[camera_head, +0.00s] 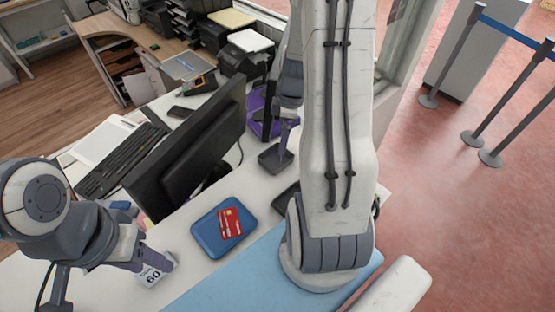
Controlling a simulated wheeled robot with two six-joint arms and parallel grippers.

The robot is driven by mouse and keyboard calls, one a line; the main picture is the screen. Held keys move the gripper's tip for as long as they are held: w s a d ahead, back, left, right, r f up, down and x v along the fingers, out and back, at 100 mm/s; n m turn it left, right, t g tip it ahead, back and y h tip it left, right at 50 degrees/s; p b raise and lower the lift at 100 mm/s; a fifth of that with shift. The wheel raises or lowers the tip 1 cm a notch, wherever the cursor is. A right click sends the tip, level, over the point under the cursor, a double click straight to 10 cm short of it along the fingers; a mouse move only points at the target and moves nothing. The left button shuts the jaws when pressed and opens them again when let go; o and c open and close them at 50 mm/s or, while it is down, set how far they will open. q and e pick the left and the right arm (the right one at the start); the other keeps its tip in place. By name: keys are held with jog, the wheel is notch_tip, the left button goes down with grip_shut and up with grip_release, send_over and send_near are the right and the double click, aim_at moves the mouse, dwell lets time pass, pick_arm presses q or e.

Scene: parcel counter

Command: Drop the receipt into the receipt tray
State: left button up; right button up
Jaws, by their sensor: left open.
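My left gripper (151,257) is low over the counter at the lower left, open. A small white piece marked "60" (153,275) lies at its fingertips; I cannot tell whether it is the receipt or whether the fingers touch it. A blue tray (203,244) lies to the right of this gripper with a red card (230,223) in it. A purple tray-like thing (256,104) stands farther back, partly hidden by the monitor and my right arm. I cannot tell which tray is the receipt tray.
A black monitor (190,150) stands between the left gripper and the counter's back. A keyboard (122,160) and papers (103,140) lie behind it. A light blue mat (225,277) covers the front. Printers (243,60) stand at the back. Belt posts (505,110) stand on the floor at right.

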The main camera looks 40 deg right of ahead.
jog(key=shift+r, duration=0.15)
notch_tip(320, 180, up, 10)
jog(key=d+b, duration=0.1)
jog(key=shift+s+b, duration=0.4)
dwell(0.5)
